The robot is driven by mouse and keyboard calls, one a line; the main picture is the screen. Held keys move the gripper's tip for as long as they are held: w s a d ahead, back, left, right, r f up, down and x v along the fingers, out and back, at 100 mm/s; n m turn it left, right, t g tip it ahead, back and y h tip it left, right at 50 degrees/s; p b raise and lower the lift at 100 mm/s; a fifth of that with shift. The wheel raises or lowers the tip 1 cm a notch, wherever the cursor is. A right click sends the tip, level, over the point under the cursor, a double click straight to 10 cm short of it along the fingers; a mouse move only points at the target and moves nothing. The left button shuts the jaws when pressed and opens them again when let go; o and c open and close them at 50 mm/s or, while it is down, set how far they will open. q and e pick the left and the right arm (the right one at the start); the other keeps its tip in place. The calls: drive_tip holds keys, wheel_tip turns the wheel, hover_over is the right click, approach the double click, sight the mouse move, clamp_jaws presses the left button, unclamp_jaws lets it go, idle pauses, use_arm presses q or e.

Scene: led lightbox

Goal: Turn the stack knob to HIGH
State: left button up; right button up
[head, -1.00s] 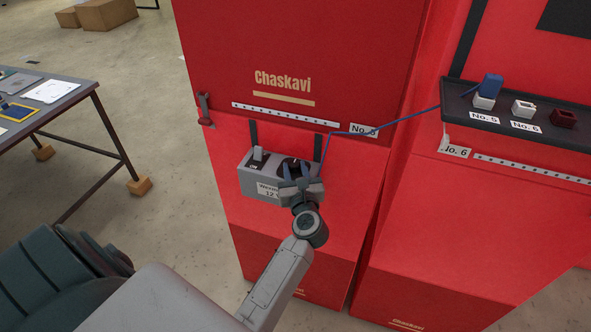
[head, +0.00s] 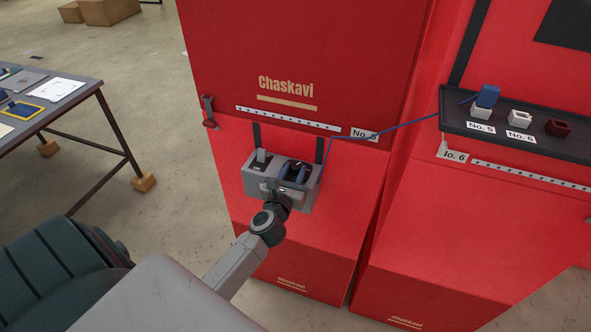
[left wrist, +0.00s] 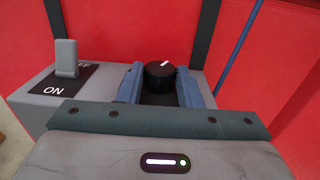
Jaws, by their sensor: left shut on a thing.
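The stack knob (left wrist: 159,76) is black and round with a white pointer mark. In the left wrist view the mark tilts to the upper right. It sits on the right half of a grey control box (head: 252,183) on the red cabinet front. My left gripper (left wrist: 159,85) has its blue-grey fingers on both sides of the knob and is shut on it. In the head view the gripper (head: 295,171) partly covers the knob. Knob markings are hidden by the gripper, so HIGH cannot be read. My right gripper is not in view.
A grey switch (left wrist: 66,58) stands left of the knob on a black plate marked ON. A blue cable (head: 390,128) runs from the box to a blue plug (head: 487,96) on a dark shelf (head: 447,104). A table (head: 95,88) stands at the left.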

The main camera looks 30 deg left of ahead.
use_arm(q)
drive_tip(key=shift+a+m+t+h, duration=0.15)
drive_tip(key=shift+m+h, duration=0.45)
drive_tip(key=shift+h, duration=0.35)
drive_tip(key=shift+a+m+t+h, duration=0.15)
drive_tip(key=shift+m+h, duration=0.45)
drive_tip(key=shift+h, duration=0.35)
drive_tip(key=shift+a+m+h, duration=0.1)
drive_tip(key=shift+m+h, duration=0.4)
drive_tip(key=shift+h, duration=0.3)
drive_tip(key=o, duration=1)
